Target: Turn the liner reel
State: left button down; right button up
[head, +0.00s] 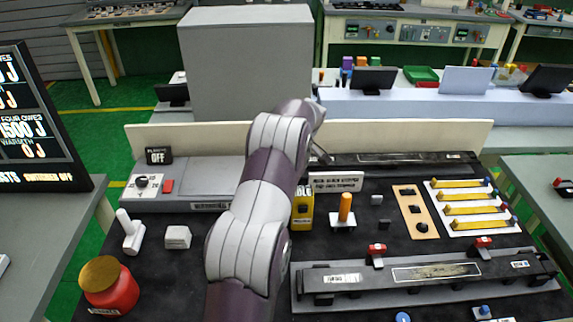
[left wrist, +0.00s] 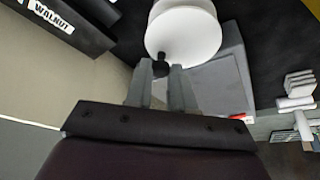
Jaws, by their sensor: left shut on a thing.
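The liner reel (left wrist: 184,30) is a white round disc near the top of the left wrist view, with a small black knob (left wrist: 161,58) at its lower edge. My left gripper (left wrist: 162,75) has its two grey fingers on either side of this knob and is shut on it. In the head view my purple and white left arm reaches up the middle of the bench and hides the reel; the fingers cannot be made out there. My right gripper is in neither view.
A yellow box (head: 303,209) and an orange peg (head: 345,208) stand just right of my arm. A long grey fixture (head: 425,277) lies at front right. A red jar (head: 112,290) and a white block (head: 177,237) are at left. A low cream wall (head: 430,134) edges the back.

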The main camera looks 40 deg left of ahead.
pick_arm(q)
jog(key=shift+a+n, duration=0.1)
jog(key=shift+n, duration=0.4)
jog(key=c, duration=1)
grip_release()
jog(key=p+v, duration=0.9)
jog(key=v, duration=0.3)
jog(key=shift+w+r+p, duration=0.1)
jog(key=shift+r+p, duration=0.25)
jog(key=shift+p, duration=0.05)
